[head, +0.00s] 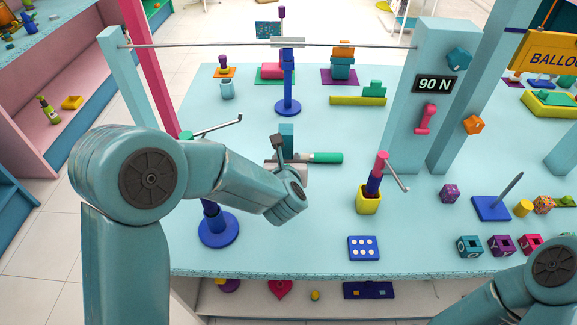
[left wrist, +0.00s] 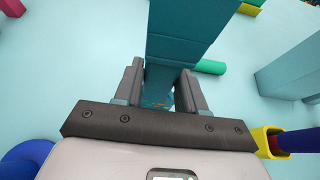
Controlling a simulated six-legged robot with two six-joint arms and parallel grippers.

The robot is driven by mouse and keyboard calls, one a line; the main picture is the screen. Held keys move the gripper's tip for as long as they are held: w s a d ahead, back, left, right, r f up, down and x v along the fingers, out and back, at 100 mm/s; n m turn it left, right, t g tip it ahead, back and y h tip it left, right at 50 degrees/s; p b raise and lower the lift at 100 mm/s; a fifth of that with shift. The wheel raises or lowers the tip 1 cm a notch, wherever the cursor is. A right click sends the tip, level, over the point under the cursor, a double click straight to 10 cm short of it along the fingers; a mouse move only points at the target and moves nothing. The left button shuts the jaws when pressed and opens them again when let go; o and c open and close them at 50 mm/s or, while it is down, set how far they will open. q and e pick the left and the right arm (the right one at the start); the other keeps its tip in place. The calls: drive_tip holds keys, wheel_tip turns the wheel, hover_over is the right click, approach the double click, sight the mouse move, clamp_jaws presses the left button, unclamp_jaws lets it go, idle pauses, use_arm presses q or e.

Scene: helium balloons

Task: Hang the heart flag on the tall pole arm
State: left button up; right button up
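A tall blue pole on a round base (head: 218,231) stands at the left front of the table. Its thin metal arm (head: 218,126) points right, and my left arm hides much of the pole. My left gripper (head: 281,150) is above the table, right of this pole. In the left wrist view its two dark fingers (left wrist: 161,88) are apart, with a teal block (left wrist: 185,30) in line with the gap; whether they touch it is unclear. I cannot make out a heart flag for certain. A pink heart (head: 280,290) lies on the shelf below. My right gripper is out of view.
A green cylinder (head: 322,157) lies just right of my left gripper. A shorter pole with an arm stands in a yellow pot (head: 368,202). A blue stand (head: 288,85) is behind. Letter cubes (head: 502,245) and a spike base (head: 492,207) are at right.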

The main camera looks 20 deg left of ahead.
use_arm(q)
drive_tip(key=shift+c, duration=1.2)
drive_tip(key=shift+s+r, duration=0.1)
